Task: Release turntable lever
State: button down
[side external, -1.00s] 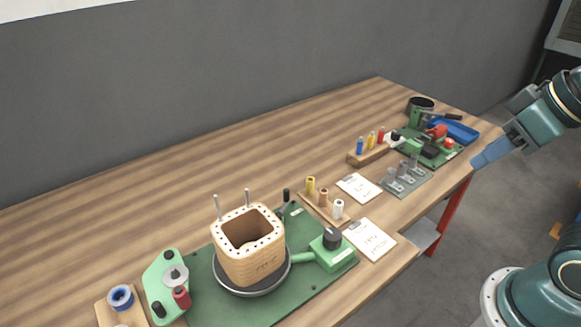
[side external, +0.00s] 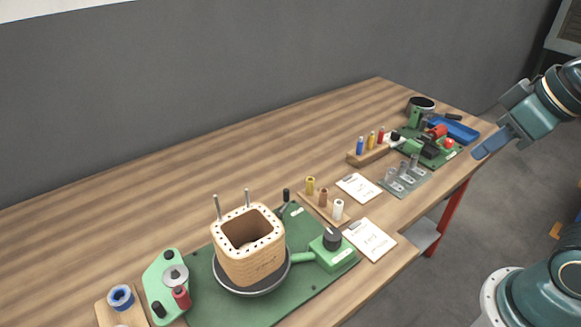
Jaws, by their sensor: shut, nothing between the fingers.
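The turntable (side external: 252,289) is a dark round disc on a green base plate (side external: 312,287). A square wooden coil former (side external: 250,262) with a ring of holes and two upright pins stands on it. A small lever with a black knob (side external: 286,195) stands upright behind the former; I take it for the turntable lever but cannot be sure. A green block with a black knob (side external: 331,239) sits right of the turntable, its arm reaching toward the disc. My gripper (side external: 480,153) is shut and empty, off the table's right edge, far from the turntable.
A green spool holder (side external: 160,270) stands left of the turntable. Spool racks (side external: 372,156), paper cards (side external: 370,239), a grey plate with metal posts (side external: 405,180) and a blue tray (side external: 455,130) line the right side. The table's back is clear.

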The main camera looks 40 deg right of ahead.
jog(key=w+a+n+g+y, duration=0.1)
jog(key=w+a+n, duration=0.15)
jog(key=w, duration=0.65)
jog(key=w+a+n, duration=0.1)
jog(key=w+a, duration=0.2)
jog(key=w, duration=0.7)
jog(key=w+a+f+n, duration=0.1)
jog(key=w+a+f, duration=0.4)
jog(key=w+f, duration=0.2)
jog(key=w+a+f+n+g+y, duration=0.1)
jog(key=w+a+f+n, duration=0.1)
jog(key=w+a+f, duration=0.2)
jog(key=shift+w+a+f, duration=0.35)
jog(key=shift+w+f, duration=1.05)
jog(key=shift+w, duration=0.7)
jog(key=x, duration=0.9)
jog(key=shift+s+a+f, duration=0.1)
jog(key=shift+a+f, duration=0.05)
jog(key=shift+f, duration=0.4)
jog(key=shift+s+d, duration=0.6)
jog(key=shift+s, duration=0.2)
jog(key=shift+s+d, duration=0.55)
jog(key=shift+s, duration=0.25)
